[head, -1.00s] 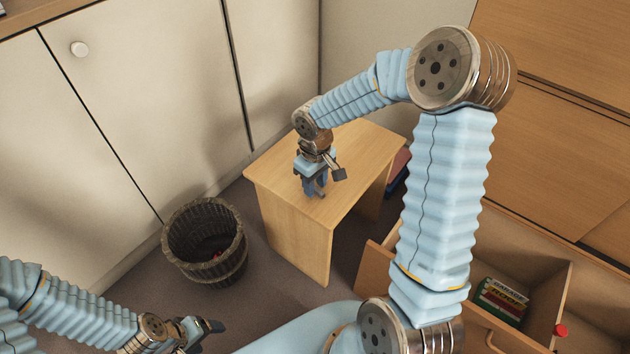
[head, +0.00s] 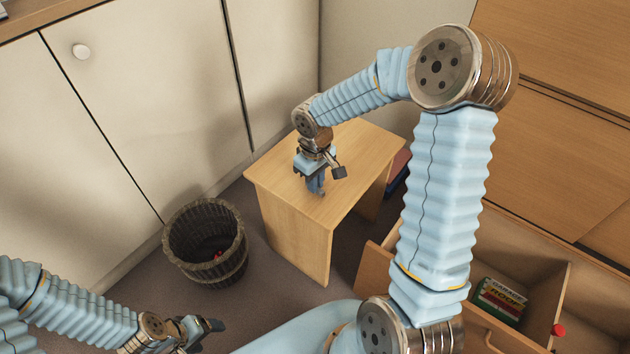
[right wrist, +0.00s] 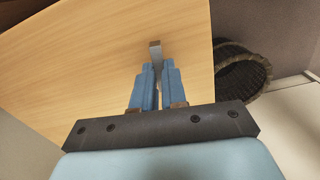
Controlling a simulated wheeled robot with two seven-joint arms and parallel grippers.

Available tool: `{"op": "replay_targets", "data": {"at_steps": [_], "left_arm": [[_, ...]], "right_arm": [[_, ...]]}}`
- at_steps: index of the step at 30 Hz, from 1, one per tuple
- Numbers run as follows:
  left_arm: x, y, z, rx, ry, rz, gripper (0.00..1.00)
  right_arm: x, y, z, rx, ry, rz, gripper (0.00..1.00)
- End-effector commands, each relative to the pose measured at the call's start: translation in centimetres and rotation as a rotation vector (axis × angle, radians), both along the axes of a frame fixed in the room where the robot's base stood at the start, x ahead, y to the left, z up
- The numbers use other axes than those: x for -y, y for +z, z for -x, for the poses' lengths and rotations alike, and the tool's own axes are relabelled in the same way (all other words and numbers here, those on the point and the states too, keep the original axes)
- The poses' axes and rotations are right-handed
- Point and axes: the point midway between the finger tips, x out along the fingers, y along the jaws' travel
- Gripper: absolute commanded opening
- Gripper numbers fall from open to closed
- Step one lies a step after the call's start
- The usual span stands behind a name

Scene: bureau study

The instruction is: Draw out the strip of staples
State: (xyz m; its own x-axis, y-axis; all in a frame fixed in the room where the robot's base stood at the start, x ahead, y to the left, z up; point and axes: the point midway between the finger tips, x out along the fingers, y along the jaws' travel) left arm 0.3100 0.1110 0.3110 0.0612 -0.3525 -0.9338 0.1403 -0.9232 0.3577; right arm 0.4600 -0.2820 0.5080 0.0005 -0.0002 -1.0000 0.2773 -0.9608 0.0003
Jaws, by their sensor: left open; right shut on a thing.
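My right gripper (head: 317,188) points down at the small wooden table, low over its top. In the right wrist view its two blue fingers (right wrist: 156,72) are close together, shut on a narrow grey piece that looks like the strip of staples (right wrist: 155,49). The strip shows just past the fingertips; the rest of it is hidden between them. I cannot make out a separate stapler body in either view. My left gripper (head: 207,328) is open and empty at the lower left, away from the table.
The small wooden table (head: 365,145) is otherwise bare where it shows. A dark wicker basket (head: 205,245) with something red inside stands on the floor left of it. An open drawer (head: 540,300) holding a green-and-red box (head: 500,300) is at the lower right. Pale cabinet doors (head: 130,90) stand behind.

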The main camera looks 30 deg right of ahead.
Motion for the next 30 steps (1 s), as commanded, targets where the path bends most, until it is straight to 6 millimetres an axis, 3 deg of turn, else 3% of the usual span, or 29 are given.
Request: {"op": "replay_targets", "data": {"at_steps": [22, 30], "left_arm": [[0.0, 3.3, 0.0, 0.000, 0.000, 0.000, 0.72], [0.0, 3.5, 0.0, 0.000, 0.000, 0.000, 0.72]], "right_arm": [[0.0, 4.6, 0.0, 0.000, 0.000, 0.000, 0.00], [0.0, 4.9, 0.0, 0.000, 0.000, 0.000, 0.00]]}}
